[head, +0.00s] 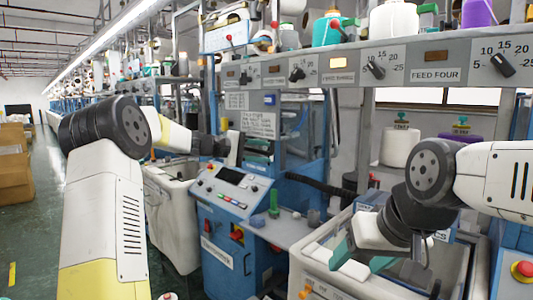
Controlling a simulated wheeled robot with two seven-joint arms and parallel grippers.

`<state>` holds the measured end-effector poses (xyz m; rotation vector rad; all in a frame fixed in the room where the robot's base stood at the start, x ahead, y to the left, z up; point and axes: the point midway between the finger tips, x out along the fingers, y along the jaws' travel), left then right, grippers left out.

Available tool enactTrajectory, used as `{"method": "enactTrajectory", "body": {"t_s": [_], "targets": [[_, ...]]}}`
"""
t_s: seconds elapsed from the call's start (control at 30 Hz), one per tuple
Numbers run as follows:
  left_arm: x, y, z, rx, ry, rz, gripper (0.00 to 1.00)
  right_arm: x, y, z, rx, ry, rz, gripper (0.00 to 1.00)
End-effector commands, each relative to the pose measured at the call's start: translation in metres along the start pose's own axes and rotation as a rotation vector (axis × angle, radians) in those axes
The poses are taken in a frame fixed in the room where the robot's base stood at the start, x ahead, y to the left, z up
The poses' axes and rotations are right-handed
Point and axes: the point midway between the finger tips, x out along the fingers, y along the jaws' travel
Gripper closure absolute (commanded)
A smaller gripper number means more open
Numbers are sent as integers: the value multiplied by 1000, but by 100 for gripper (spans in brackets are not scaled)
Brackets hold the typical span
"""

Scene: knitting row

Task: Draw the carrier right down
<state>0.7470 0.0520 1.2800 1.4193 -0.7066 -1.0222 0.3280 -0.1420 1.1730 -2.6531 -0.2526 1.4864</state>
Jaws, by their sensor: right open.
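I cannot make out which part is the carrier. My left gripper (233,149) is at the front of the blue knitting machine (230,260), above and behind the control panel (232,190). Its fingertips are too small and partly hidden, so I cannot tell its opening or whether it touches anything. My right gripper (362,262) points down over the white-rimmed bin at the lower right, with its teal-tipped fingers apart and nothing seen between them.
The white bin (308,277) stands below my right arm. A green peg-like part (273,204) stands on the grey ledge beside the panel. Yarn cones (394,20) line the shelf above the row of dials (374,70). Cardboard boxes (14,165) stand left; the green aisle floor is mostly clear.

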Motion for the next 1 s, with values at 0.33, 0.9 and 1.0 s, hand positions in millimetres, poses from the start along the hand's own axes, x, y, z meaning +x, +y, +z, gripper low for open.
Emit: {"method": "enactTrajectory", "body": {"t_s": [0.33,0.9,1.0], "targets": [[1,0,0,0,0,0,84,0,0,0,0,0,0,36],[1,0,0,0,0,-1,100,0,0,0,0,0,0,36],[1,0,0,0,0,-1,100,0,0,0,0,0,0,36]]}}
